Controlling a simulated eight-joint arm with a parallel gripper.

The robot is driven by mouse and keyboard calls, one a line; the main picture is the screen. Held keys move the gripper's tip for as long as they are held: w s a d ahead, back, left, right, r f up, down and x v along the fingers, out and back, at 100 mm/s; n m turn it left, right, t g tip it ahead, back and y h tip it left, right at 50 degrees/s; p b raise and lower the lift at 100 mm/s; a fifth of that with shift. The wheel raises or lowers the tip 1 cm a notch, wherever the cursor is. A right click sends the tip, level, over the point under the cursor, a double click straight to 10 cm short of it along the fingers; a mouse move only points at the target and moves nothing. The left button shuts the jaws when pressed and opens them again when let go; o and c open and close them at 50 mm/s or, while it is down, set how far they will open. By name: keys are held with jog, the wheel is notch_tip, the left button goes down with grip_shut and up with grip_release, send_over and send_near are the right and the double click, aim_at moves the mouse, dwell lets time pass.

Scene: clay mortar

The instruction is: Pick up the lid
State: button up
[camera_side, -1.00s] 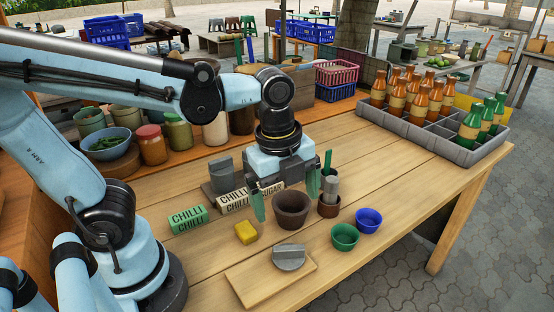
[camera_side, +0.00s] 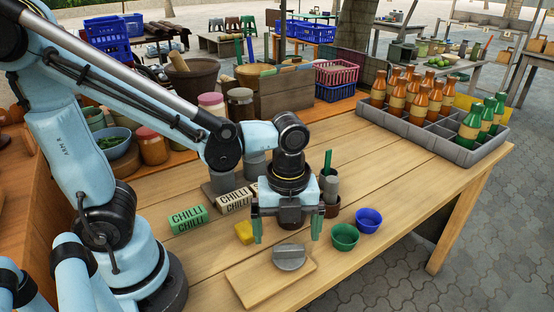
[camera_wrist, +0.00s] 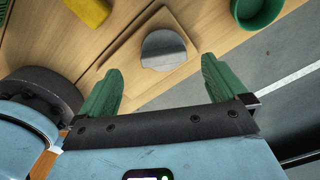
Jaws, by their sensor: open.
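The grey round lid (camera_side: 289,257) lies on a wooden board (camera_side: 250,288) near the front of the table. It also shows in the wrist view (camera_wrist: 163,50), ahead of and between my fingers. My gripper (camera_side: 287,232) is open and empty, with its green fingers spread apart above and just behind the lid. It also shows open in the wrist view (camera_wrist: 165,88). The brown clay mortar (camera_side: 291,217) stands behind my gripper and is mostly hidden by it.
A yellow block (camera_side: 244,232) lies left of my gripper. Green (camera_side: 344,237) and blue (camera_side: 368,220) bowls stand to the right. Chilli boxes (camera_side: 188,219) sit at left. The table's right front is clear.

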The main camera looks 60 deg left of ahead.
aim_at(289, 247)
jog(key=shift+w+d+f, duration=0.1)
jog(key=shift+f, duration=1.25)
jog(key=shift+w+d+f, duration=0.1)
jog(key=shift+f, duration=1.25)
jog(key=c, duration=1.1)
